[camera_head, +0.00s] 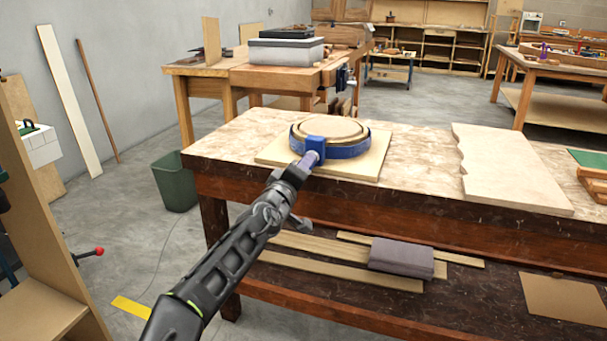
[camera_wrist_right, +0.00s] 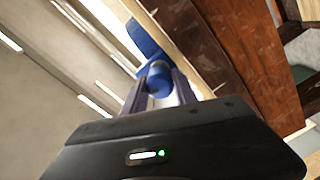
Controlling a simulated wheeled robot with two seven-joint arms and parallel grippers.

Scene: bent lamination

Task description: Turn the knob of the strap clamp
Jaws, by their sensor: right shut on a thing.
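The blue strap clamp (camera_head: 345,151) circles a round wooden lamination (camera_head: 330,129) lying on a light square board (camera_head: 372,170) near the front of the workbench. The clamp's blue block faces me, and its knob (camera_head: 311,159) sticks out toward my arm. My right gripper (camera_head: 304,165) reaches up from below and is shut on the knob. In the right wrist view the blue knob (camera_wrist_right: 160,78) sits between the two fingers of the gripper (camera_wrist_right: 161,92), with part of the blue strap (camera_wrist_right: 145,38) beyond it. The fingers hide part of the knob. My left gripper is not in view.
The workbench (camera_head: 235,145) has a wavy-edged board (camera_head: 505,168) on its right. The lower shelf holds wooden strips (camera_head: 335,270) and a folded grey cloth (camera_head: 401,257). A green bin (camera_head: 175,182) stands left of the bench. The bench top between clamp and wavy board is clear.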

